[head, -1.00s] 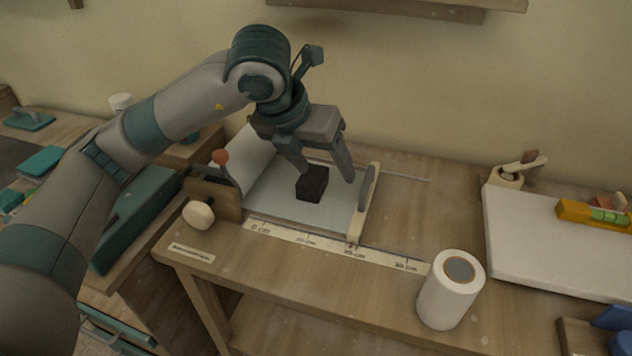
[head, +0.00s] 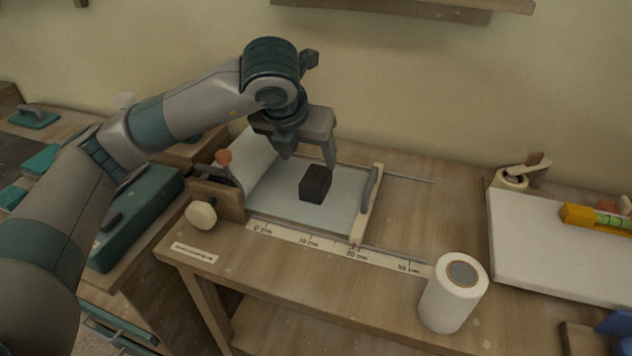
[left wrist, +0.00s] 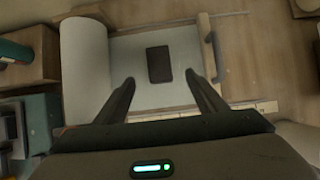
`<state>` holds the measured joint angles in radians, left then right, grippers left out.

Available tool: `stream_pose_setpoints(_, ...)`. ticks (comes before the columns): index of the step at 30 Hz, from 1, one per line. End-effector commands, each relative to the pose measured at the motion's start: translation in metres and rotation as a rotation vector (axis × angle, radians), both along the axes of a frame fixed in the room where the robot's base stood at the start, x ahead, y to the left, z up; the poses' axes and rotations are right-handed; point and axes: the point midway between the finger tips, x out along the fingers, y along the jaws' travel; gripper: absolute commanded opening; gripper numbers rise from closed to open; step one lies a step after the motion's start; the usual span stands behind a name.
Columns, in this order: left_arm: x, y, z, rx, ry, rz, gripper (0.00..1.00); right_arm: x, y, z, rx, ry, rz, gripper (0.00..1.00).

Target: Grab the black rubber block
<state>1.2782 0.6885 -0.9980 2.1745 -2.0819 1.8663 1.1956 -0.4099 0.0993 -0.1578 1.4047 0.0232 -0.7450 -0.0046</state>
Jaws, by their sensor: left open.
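The black rubber block (head: 315,184) lies on a pale sheet (head: 335,213) on the wooden bench. In the left wrist view the block (left wrist: 159,65) shows whole, ahead of the fingertips and between their lines. My left gripper (head: 308,163) is open and empty, above and behind the block in the head view. The open left gripper also shows in the left wrist view (left wrist: 160,80), with a finger on each side. My right gripper is not in view.
A wooden stop with a handle (head: 371,189) stands right of the block, and a wooden piece with a round knob (head: 201,215) stands left. A ruler strip (head: 330,247) runs along the front. A white roll (head: 452,292) stands at front right. Bare bench lies behind it.

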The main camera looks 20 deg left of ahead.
Motion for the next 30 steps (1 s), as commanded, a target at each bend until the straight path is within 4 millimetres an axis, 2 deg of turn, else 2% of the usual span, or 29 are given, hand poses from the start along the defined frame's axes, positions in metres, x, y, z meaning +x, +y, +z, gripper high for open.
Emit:
stream_pose_setpoints(7, 0.022, 0.000, -0.039, 0.001, 0.005, 0.000, 0.65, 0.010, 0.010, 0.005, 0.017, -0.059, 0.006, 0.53)
stream_pose_setpoints(12, 0.034, -0.001, -0.060, 0.000, 0.003, 0.001, 0.65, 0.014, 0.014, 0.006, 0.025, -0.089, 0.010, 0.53)
stream_pose_setpoints(17, 0.039, -0.001, -0.069, 0.001, 0.001, -0.002, 0.65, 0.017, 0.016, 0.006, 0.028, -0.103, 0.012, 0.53)
stream_pose_setpoints(30, 0.041, -0.001, -0.073, 0.001, 0.001, -0.001, 0.65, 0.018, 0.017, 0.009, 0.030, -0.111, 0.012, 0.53)
